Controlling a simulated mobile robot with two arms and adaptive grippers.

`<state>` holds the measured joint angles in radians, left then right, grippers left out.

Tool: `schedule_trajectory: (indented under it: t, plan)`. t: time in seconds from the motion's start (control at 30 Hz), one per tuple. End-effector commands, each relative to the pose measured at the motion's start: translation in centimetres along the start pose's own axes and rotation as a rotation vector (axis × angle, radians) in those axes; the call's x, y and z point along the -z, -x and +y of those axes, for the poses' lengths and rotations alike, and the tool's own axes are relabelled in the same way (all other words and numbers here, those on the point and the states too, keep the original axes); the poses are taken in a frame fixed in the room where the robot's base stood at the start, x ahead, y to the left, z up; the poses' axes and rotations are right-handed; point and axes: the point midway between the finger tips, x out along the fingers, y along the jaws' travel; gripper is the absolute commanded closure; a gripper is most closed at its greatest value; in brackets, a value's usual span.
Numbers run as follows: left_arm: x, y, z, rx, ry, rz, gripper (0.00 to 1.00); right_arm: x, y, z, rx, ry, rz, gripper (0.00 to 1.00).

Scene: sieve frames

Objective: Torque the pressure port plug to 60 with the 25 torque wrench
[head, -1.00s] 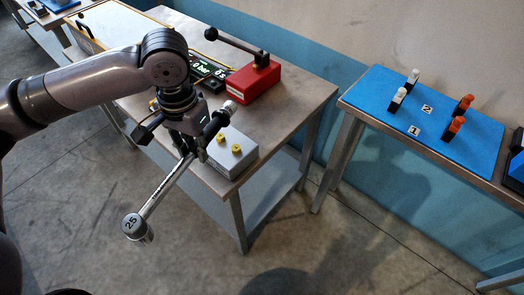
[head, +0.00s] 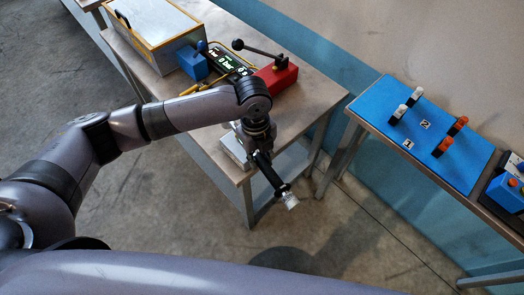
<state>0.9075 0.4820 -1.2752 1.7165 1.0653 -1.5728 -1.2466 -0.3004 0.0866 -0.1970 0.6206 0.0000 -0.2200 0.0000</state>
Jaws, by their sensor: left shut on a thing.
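My left gripper (head: 257,148) is shut on the torque wrench (head: 272,176). The wrench's black grip and silver end stick out toward the lower right, past the table's front corner. Its 25-marked head is hidden behind my gripper and arm. The grey block (head: 231,150) on the table corner shows only in part, behind my gripper. The yellow plugs on it are hidden, so I cannot tell whether the wrench touches one. My right gripper is not in view.
A red block with a black lever (head: 277,76) and a display (head: 226,62) stand behind on the table (head: 317,98). A blue block (head: 193,66) and a lidded case (head: 150,38) are farther left. A blue mat (head: 400,150) with white and orange upright pieces lies on the right-hand table.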

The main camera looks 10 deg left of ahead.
Motion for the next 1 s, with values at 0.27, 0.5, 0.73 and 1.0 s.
schedule_trajectory:
  t: [0.27, 0.5, 0.73, 1.0]
  plan:
    - [0.7, -0.7, -0.4, -0.011, -0.155, 0.004, 1.00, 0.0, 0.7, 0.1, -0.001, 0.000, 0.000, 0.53]
    - [0.5, -3.4, -0.3, -0.011, -0.157, 0.004, 1.00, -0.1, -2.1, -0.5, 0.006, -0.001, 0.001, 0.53]
    - [0.2, -6.1, -0.3, -0.010, -0.156, 0.004, 1.00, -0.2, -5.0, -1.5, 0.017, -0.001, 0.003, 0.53]
    - [0.5, -5.5, -4.1, 0.008, 0.036, 0.003, 1.00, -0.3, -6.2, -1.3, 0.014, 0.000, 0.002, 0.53]
